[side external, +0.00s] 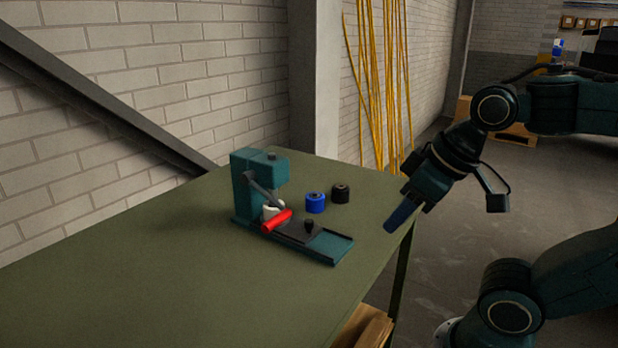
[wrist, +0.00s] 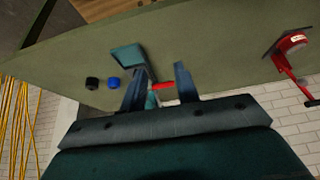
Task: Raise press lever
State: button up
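The teal press (side external: 243,190) stands on the green table. Its grey lever (side external: 262,190) slopes down and forward from the press head to a red handle (side external: 276,222), which hangs low near a white piece (side external: 271,209). My gripper (side external: 392,226) is over the table's right edge, well right of the press, fingers pointing down, touching nothing. In the wrist view my gripper (wrist: 160,70) shows two blue fingers apart with nothing held. The red handle (wrist: 162,86) shows between them at a distance, and part of the press base (wrist: 128,57) shows beyond; the rest is hidden by the fingers.
A blue cylinder (side external: 315,202) and a black cylinder (side external: 340,193) stand right of the press. A red device with a lever (wrist: 291,42) is at the right of the wrist view. A brick wall (side external: 200,80) runs behind. The table's left front (side external: 150,280) is clear.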

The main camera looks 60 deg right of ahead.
jog(key=shift+o, duration=0.8)
jog(key=shift+w+r, duration=0.2)
jog(key=shift+w, duration=0.05)
jog(key=r+m+g, duration=0.2)
jog(key=m+g, duration=0.2)
jog(key=m, duration=1.4)
send_over(274, 219)
jog(key=s, duration=0.2)
jog(key=shift+f, duration=0.1)
jog(key=shift+f, duration=0.15)
jog(key=f, duration=0.4)
jog(key=w+f, duration=0.1)
jog(key=f, duration=0.4)
jog(key=w+f, duration=0.1)
jog(key=f, duration=0.3)
jog(key=shift+f, duration=0.15)
grip_shut()
